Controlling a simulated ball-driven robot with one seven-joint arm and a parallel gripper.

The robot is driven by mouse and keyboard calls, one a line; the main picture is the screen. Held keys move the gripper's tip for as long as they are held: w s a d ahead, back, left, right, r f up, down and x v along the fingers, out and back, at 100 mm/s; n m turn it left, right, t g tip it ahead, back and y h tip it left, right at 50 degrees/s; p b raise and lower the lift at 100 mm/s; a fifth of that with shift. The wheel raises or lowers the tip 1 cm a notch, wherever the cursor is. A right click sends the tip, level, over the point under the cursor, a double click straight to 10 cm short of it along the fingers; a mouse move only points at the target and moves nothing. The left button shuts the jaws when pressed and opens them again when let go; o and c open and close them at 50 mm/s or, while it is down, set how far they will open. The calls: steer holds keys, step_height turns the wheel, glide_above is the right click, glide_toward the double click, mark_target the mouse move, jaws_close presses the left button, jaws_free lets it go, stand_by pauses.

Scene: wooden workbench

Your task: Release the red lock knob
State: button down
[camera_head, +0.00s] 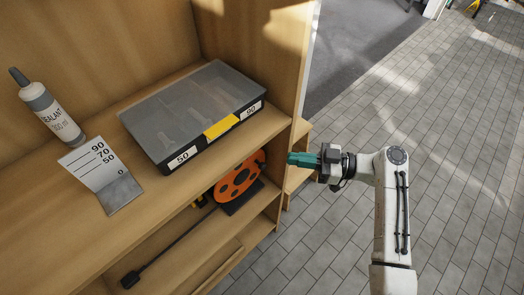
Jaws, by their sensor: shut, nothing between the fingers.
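I cannot make out a separate red lock knob in this view. An orange-red disc (240,182) with dark round holes, like a cable reel, stands on the lower shelf, partly under the upper shelf's front edge. My gripper (291,159) has teal fingers and is shut and empty. It points left, to the right of the disc in the picture and in front of the shelf's right end. It appears apart from the disc, though the depth between them is hard to judge.
A dark case with a clear lid and yellow latch (222,128) lies on the upper shelf (135,217). A sealant bottle (47,108) and a folded number card (103,176) stand left of it. A black bar (177,240) lies on the lower shelf. The tiled floor (465,190) is open.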

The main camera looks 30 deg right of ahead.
steer(key=p+x, duration=0.2)
steer(key=x, duration=0.7)
steer(key=shift+w+a, duration=0.15)
steer(key=shift+a, duration=0.05)
steer(key=shift+a+m+t+h, duration=0.2)
steer(key=shift+m+t+h, duration=0.2)
steer(key=shift+t, duration=0.1)
